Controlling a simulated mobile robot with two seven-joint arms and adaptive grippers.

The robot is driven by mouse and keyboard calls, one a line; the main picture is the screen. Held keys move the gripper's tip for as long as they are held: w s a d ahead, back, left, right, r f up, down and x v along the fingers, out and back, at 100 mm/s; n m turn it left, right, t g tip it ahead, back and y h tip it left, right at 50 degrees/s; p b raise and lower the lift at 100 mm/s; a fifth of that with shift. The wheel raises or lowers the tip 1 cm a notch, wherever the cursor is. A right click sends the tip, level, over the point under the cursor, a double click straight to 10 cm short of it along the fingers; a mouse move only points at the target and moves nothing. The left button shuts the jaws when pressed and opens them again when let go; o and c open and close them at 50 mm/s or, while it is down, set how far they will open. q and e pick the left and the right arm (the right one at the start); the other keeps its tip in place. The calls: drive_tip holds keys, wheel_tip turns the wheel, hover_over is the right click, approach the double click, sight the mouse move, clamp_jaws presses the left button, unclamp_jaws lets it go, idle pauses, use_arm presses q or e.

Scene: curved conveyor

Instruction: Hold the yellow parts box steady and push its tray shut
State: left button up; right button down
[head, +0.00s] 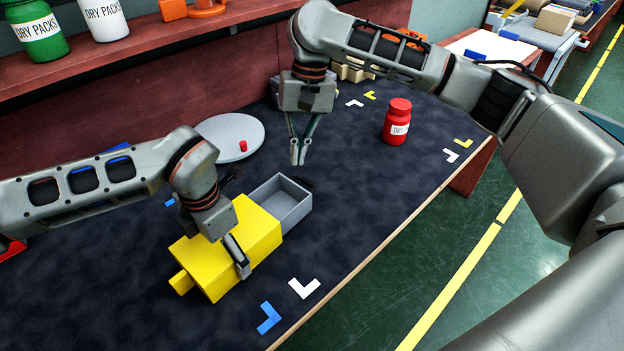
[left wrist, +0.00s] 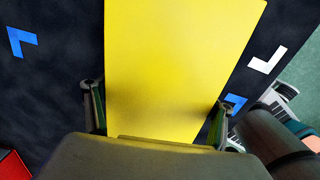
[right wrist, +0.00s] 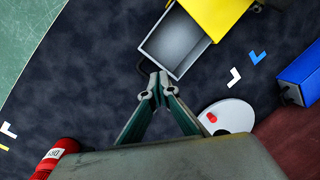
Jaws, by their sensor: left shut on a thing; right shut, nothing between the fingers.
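The yellow parts box (head: 257,232) lies on the dark table top, with its grey tray (head: 290,212) pulled out at the far right end. The tray looks empty. My left gripper (head: 240,262) is shut across the box, one finger on its near side; in the left wrist view the yellow box (left wrist: 180,70) fills the space between both fingers (left wrist: 158,115). My right gripper (head: 298,152) is shut and empty, above the table beyond the tray. In the right wrist view its fingertips (right wrist: 158,84) are close to the corner of the tray (right wrist: 172,45), seemingly apart from it.
A white round plate (head: 232,138) with a small red piece (head: 243,146) lies behind the box. A red bottle (head: 397,122) stands at the right. White and blue corner marks (head: 304,288) lie near the front edge. The table right of the tray is clear.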

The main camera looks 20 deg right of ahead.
drive_tip(key=d+f+t+y, duration=0.2)
drive_tip(key=d+y, duration=0.2)
drive_tip(key=d, duration=0.2)
drive_tip(key=d+f+t+y, duration=0.2)
drive_tip(key=d+f+y, duration=0.1)
drive_tip(key=d, duration=0.3)
drive_tip(key=s+d+f+t+y, duration=0.1)
drive_tip(key=d+f+t+y, duration=0.1)
drive_tip(key=d+y, duration=0.4)
drive_tip(key=shift+s+d+f+n, duration=0.1)
drive_tip(key=shift+d+f+n, duration=0.1)
drive_tip(key=shift+f+n, duration=0.15)
drive_tip(key=x, duration=0.9)
drive_tip(key=shift+w+a, duration=0.2)
drive_tip(key=shift+a, duration=0.1)
drive_tip(key=shift+s+a+f, duration=0.1)
drive_tip(key=shift+s+a, duration=0.15)
drive_tip(key=shift+a, duration=0.3)
drive_tip(key=shift+s+a+f, duration=0.15)
drive_tip(key=shift+s+a, duration=0.1)
drive_tip(key=shift+a, duration=0.3)
drive_tip(key=shift+s+a+f, duration=0.15)
drive_tip(key=shift+s+a, duration=0.15)
drive_tip(key=shift+a, duration=0.4)
